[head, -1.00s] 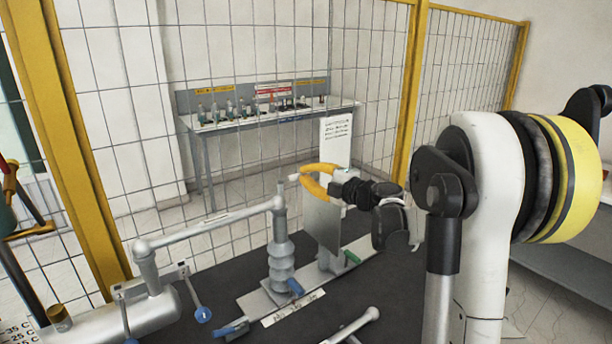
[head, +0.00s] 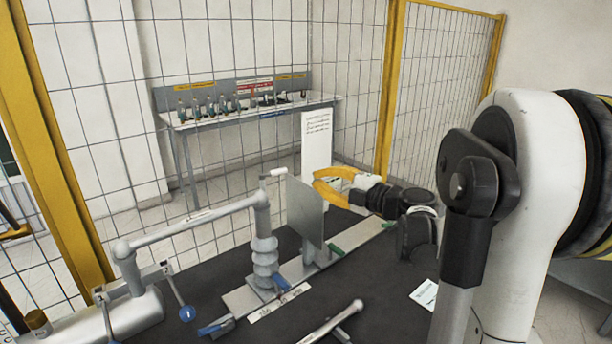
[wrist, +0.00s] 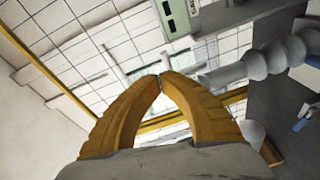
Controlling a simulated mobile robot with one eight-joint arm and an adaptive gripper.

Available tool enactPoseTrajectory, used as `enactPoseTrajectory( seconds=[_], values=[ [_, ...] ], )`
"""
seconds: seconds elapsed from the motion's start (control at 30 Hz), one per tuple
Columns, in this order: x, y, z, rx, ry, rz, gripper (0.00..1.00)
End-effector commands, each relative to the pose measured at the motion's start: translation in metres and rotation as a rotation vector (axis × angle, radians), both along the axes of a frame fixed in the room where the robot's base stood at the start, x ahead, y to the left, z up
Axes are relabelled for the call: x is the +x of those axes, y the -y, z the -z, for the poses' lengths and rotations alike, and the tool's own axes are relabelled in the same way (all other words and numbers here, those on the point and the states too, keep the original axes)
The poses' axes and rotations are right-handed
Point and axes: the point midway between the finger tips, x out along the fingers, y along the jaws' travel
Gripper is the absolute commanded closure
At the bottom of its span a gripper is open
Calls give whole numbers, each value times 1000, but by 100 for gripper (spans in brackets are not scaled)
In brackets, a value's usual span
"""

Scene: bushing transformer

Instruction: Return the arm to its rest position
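My gripper (head: 315,180) has orange-yellow fingers and hangs in the air above the dark work surface, beside the upper right edge of an upright grey plate (head: 305,213). In the wrist view its fingertips (wrist: 161,78) meet, with nothing seen between them. My arm comes in from the right, with a large white link (head: 540,190) close to the camera. A grey ribbed bushing (head: 265,255) stands left of the plate, with a grey pipe (head: 195,222) running left from its top. A ribbed grey part (wrist: 275,60) also shows at right in the wrist view.
A wire fence with yellow posts (head: 391,90) stands behind the work surface. Beyond it is a table (head: 200,122) with several small items. Blue-knobbed levers (head: 186,313) and a grey handle (head: 340,318) are at the front. A white card (head: 424,294) lies at right.

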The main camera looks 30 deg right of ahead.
Motion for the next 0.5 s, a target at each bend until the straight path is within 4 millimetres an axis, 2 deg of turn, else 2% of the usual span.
enactPoseTrajectory(
  seconds=[0.13, 0.5],
  values=[
    [-7, 2, 0, 0, 0, -1, 100],
    [-8, 2, 0, 0, 0, -1, 100]
  ],
)
